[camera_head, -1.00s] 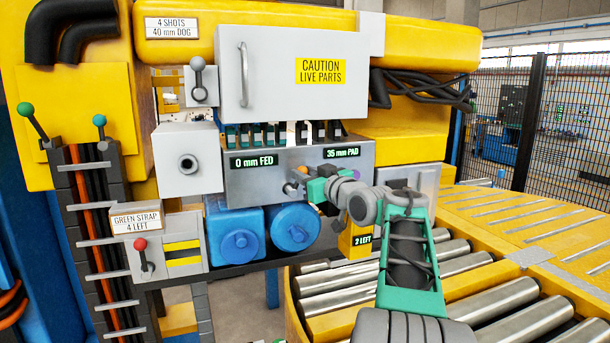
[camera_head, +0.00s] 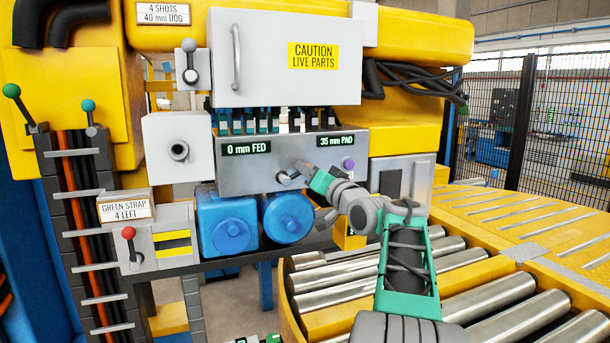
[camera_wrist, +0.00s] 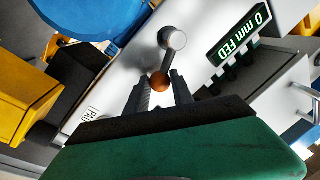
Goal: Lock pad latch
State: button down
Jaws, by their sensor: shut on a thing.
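A small lever with a grey round hub (camera_head: 284,177) sits on the front of the grey panel (camera_head: 240,178), left of and below the "35 mm PAD" display (camera_head: 343,141). It appears to be the pad latch. In the wrist view its hub (camera_wrist: 174,39) and short arm lead down to an orange ball knob (camera_wrist: 159,81). My gripper (camera_head: 301,167) is at this lever. In the wrist view my gripper (camera_wrist: 161,88) has its two fingers on either side of the orange knob, shut on it. In the head view the fingers hide the knob.
A purple knob (camera_head: 348,163) is on the same panel to the right. Blue round housings (camera_head: 288,217) hang below. The "0 mm FED" display (camera_head: 248,149) is upper left. A red-knobbed lever (camera_head: 129,233) stands far left. Rollers (camera_head: 450,267) lie at right.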

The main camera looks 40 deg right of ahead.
jog(key=shift+d+f+m+h+b, duration=0.15)
jog(key=shift+f+m+h+b, duration=0.45)
jog(key=shift+m, duration=0.85)
jog(key=shift+d+f+m+h+b, duration=0.1)
jog(key=shift+f+m+b, duration=0.25)
jog(key=shift+f+m, duration=0.8)
jog(key=shift+r+m, duration=0.25)
jog(key=shift+m, duration=0.15)
jog(key=c, duration=1.1)
grip_release()
jog(key=shift+r, duration=0.1)
jog(key=b+v, duration=0.2)
jog(key=v, duration=0.5)
jog(key=shift+s+f, duration=0.25)
jog(key=shift+s, duration=0.15)
